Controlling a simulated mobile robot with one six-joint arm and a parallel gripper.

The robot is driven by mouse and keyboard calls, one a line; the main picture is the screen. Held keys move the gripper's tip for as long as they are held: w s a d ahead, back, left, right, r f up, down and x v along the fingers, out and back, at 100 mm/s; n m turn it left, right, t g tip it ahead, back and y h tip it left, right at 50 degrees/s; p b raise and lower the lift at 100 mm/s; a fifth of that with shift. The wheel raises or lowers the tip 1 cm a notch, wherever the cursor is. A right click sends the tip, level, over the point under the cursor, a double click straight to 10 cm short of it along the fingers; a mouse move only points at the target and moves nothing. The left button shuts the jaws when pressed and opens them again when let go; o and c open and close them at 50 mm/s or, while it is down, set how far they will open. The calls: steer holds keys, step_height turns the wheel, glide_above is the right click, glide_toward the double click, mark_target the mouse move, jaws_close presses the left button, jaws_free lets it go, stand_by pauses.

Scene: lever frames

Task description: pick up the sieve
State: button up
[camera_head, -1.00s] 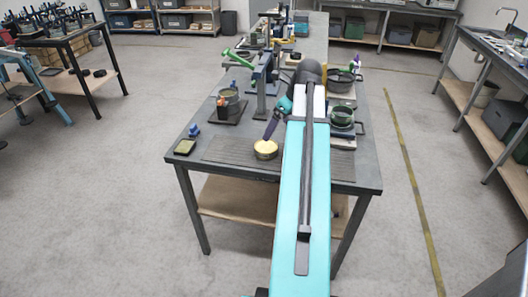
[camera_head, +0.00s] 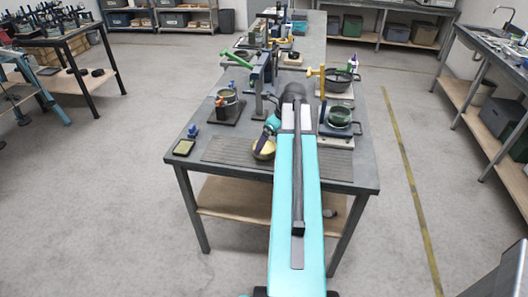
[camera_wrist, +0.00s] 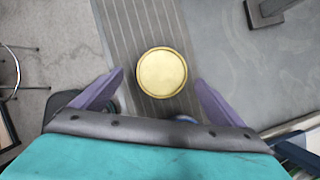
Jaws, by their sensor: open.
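The sieve looks like a round, shallow, brass-yellow pan (camera_head: 266,155) on the ribbed grey mat near the table's front edge. In the wrist view the sieve (camera_wrist: 161,72) shows whole, just ahead of and between my two purple fingers. My gripper (camera_head: 262,145) is at the sieve in the head view and covers part of it. In the wrist view my gripper (camera_wrist: 160,80) is open, with a finger to each side of the sieve and nothing held. I cannot tell how high the fingertips are above the mat.
On the grey table, a pot on a dark board (camera_head: 227,103) stands behind left and a small yellow-green tray (camera_head: 184,147) lies left. A green bowl on a stand (camera_head: 339,117) and a dark pan (camera_head: 337,82) are at the right. The ribbed mat (camera_head: 225,150) is bare left of the sieve.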

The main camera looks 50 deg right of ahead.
mark_target(265, 152)
steer(key=shift+w+f, duration=0.15)
steer(key=shift+f, duration=0.15)
steer(key=shift+p+x, duration=0.75)
steer(key=shift+x, duration=1.8)
steer(key=shift+d+r, duration=0.1)
steer(key=shift+d, duration=0.05)
steer(key=c, duration=1.3)
steer(key=shift+o, duration=0.2)
steer(key=shift+r, duration=0.1)
step_height(265, 152, up, 10)
steer(key=b, duration=0.2)
